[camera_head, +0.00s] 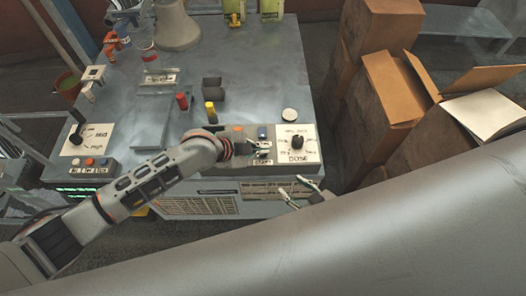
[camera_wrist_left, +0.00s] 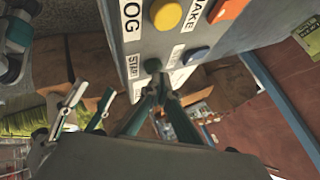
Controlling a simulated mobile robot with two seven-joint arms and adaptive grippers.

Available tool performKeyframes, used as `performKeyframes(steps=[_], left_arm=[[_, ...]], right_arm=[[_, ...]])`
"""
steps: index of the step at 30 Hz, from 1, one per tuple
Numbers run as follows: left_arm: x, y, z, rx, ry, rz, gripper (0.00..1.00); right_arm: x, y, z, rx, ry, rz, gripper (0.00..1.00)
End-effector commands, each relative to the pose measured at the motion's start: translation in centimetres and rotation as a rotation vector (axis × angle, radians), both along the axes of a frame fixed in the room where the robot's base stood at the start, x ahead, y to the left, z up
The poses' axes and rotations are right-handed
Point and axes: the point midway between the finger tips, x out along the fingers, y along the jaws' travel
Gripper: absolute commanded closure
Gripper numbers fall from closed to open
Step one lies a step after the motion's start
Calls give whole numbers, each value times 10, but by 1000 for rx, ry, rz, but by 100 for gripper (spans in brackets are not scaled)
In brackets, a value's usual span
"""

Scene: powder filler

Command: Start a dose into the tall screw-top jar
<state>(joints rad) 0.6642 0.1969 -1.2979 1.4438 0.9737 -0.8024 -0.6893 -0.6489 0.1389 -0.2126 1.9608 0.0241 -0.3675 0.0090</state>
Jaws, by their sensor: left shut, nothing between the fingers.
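My left gripper (camera_head: 262,149) is shut and empty, low over the front control panel (camera_head: 243,160), left of the white DOSE dial plate (camera_head: 298,155). In the left wrist view its fingertips (camera_wrist_left: 155,82) are together at a dark green button (camera_wrist_left: 152,65) beside the START label (camera_wrist_left: 132,67); whether they touch is unclear. My right gripper (camera_head: 298,190) is below the panel's front edge, its fingers apart and empty. A clear vessel (camera_head: 147,51) stands left of the grey hopper (camera_head: 176,28); I cannot tell whether it is the tall screw-top jar.
Near the green button are yellow (camera_wrist_left: 165,14) and orange (camera_wrist_left: 225,10) buttons. A red cylinder (camera_head: 182,101) and a yellow-and-black item (camera_head: 210,112) stand behind the panel. Cardboard boxes (camera_head: 390,85) stand right of the bench.

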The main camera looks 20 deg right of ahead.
Motion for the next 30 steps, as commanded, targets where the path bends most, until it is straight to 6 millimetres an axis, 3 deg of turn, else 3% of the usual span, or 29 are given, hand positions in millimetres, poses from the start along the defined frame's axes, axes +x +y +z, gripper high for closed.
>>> performKeyframes(steps=[22, 30], left_arm=[[0, 0, -6, 1, 0, 0, 100], [0, 1, 4, 2, -1, 0, 100]], right_arm=[[0, 0, -3, -1, 1, 0, 60], [1, 0, 7, 0, -3, 0, 60]])
